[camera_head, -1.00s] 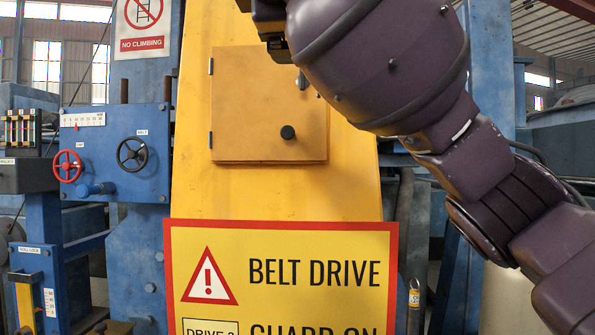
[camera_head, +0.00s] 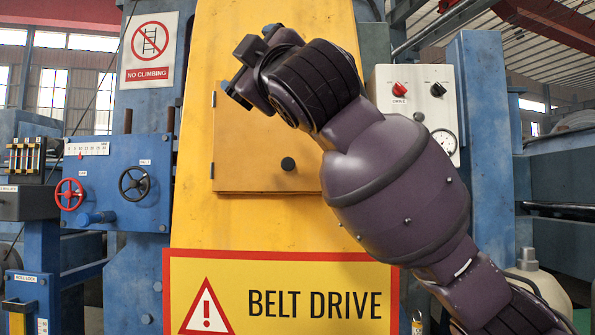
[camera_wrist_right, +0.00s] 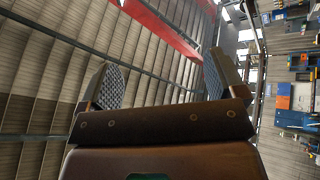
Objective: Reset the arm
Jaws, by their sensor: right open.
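My right arm, in dark purple, comes in from the lower right of the head view and slants up to the left. Its gripper end (camera_head: 246,72) is in front of the yellow guard and its square door (camera_head: 245,165). The jaws are hard to make out there. In the right wrist view the gripper (camera_wrist_right: 160,85) has two textured fingers standing wide apart with nothing between them. It points at the ceiling and open hall. My left arm and gripper are not in view.
The yellow belt drive guard (camera_head: 225,35) carries a warning sign (camera_head: 320,275). A blue panel with a red and a black handwheel (camera_head: 134,184) is at left. A switch panel with a gauge (camera_head: 413,85) is behind my arm. Wrist view shows roof beams (camera_wrist_right: 160,25).

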